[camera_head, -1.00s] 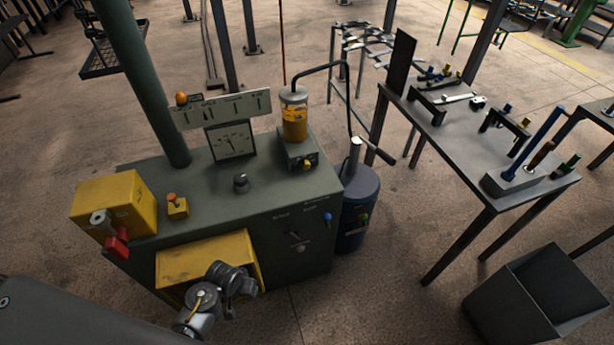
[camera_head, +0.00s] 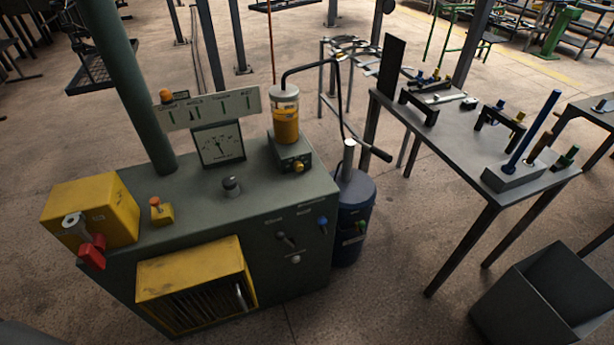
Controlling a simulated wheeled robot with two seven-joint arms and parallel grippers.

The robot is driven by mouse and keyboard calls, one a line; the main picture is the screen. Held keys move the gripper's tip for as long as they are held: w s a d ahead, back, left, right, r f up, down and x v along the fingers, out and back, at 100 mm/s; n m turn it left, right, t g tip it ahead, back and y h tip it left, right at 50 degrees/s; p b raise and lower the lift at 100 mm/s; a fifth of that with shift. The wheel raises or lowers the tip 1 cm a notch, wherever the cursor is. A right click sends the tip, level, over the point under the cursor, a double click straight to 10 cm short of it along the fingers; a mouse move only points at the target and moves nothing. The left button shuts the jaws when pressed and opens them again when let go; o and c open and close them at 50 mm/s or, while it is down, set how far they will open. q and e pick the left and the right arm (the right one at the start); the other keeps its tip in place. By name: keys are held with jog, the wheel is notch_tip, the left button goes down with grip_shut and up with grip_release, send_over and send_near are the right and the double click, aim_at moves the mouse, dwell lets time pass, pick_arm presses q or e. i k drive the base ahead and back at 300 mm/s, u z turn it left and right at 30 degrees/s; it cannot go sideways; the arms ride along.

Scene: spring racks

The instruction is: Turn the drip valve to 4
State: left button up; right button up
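A clear jar of orange liquid (camera_head: 286,118) stands on a small grey box (camera_head: 290,152) at the back right of the green cabinet top. A small yellow knob (camera_head: 299,167) is on the front of that box. A black knob (camera_head: 231,186) stands on the cabinet top, left of the box. I cannot tell for sure which knob is the drip valve, and no number 4 is legible. Neither of my grippers is in view.
The green cabinet (camera_head: 200,215) carries a dial gauge (camera_head: 219,145) and a yellow box with a red lever (camera_head: 92,252). A blue canister (camera_head: 354,215) stands to its right. A table with tools (camera_head: 465,150) and a dark bin (camera_head: 545,295) are further right.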

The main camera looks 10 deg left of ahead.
aim_at(298, 166)
jog(key=z, duration=0.55)
jog(key=k, duration=1.3)
jog(key=z, duration=1)
jog(key=i, duration=1.05)
jog(key=z, duration=0.35)
jog(key=i, duration=1.1)
jog(key=u, duration=1.1)
jog(key=i, duration=0.75)
jog(key=u, duration=1.05)
jog(key=i, duration=0.25)
jog(key=u, duration=0.2)
